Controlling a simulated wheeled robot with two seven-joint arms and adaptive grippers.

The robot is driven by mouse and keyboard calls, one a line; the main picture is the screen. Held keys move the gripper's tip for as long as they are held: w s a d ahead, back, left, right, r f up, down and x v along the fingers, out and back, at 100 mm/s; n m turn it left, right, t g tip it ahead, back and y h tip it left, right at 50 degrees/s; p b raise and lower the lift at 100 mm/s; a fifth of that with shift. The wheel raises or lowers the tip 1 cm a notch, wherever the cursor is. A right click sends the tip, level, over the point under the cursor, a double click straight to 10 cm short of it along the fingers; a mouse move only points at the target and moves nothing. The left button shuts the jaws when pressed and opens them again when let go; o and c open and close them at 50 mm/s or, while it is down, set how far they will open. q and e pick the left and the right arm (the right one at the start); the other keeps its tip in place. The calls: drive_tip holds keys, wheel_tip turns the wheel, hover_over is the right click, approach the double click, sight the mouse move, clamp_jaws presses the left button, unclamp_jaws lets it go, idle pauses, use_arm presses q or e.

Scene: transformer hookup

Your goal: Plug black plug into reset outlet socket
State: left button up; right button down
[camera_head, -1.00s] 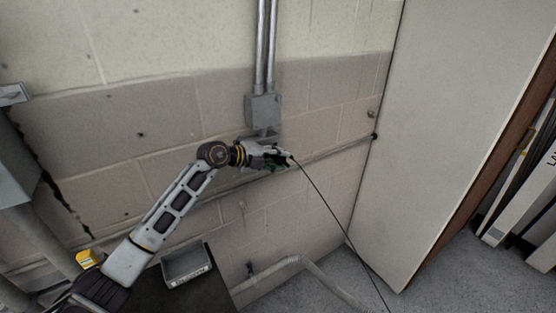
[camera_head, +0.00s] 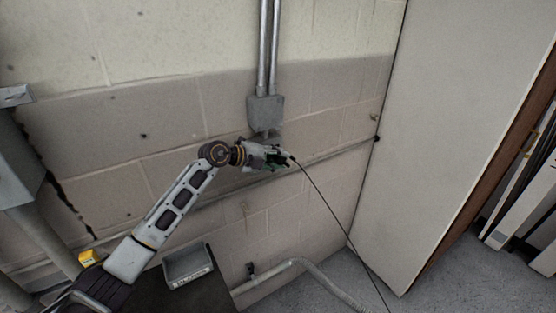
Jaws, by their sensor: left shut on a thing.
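My left gripper (camera_head: 275,157) reaches in from the left and is shut close to the wall, just below the grey electrical box. A thin black cable (camera_head: 335,217) runs from its fingers down to the lower right, so it holds the cable's end; the black plug itself is hidden by the fingers or too small to make out. The grey box (camera_head: 265,112) hangs on the block wall under two metal conduits. A small grey part shows under the box, partly behind my gripper. I cannot make out the socket's face. My right gripper is not in view.
A grey open bin (camera_head: 188,265) sits on a dark surface (camera_head: 207,294) at the bottom. A yellow object (camera_head: 88,258) is at lower left. A horizontal pipe (camera_head: 335,153) runs along the wall behind my gripper. A large pale panel (camera_head: 455,120) stands at the right.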

sight(287, 166)
use_arm(q)
drive_tip(key=shift+w+a+r, duration=0.1)
drive_tip(key=shift+r, duration=0.05)
drive_tip(key=o, duration=1)
drive_tip(key=shift+o, duration=0.5)
drive_tip(key=shift+w, duration=0.1)
drive_tip(key=shift+a, duration=0.1)
drive_tip(key=shift+s+d+p, duration=0.55)
drive_tip(key=shift+s+p, duration=0.2)
drive_tip(key=shift+s, duration=0.05)
drive_tip(key=shift+s+d+p, duration=0.5)
drive_tip(key=shift+s+p, duration=0.1)
drive_tip(key=shift+s, duration=0.1)
drive_tip(key=shift+s+d+p, duration=0.45)
drive_tip(key=shift+s+p, duration=0.15)
drive_tip(key=shift+s, duration=0.05)
drive_tip(key=shift+a, duration=0.1)
drive_tip(key=v, duration=1.1)
drive_tip(key=shift+s+a, duration=0.3)
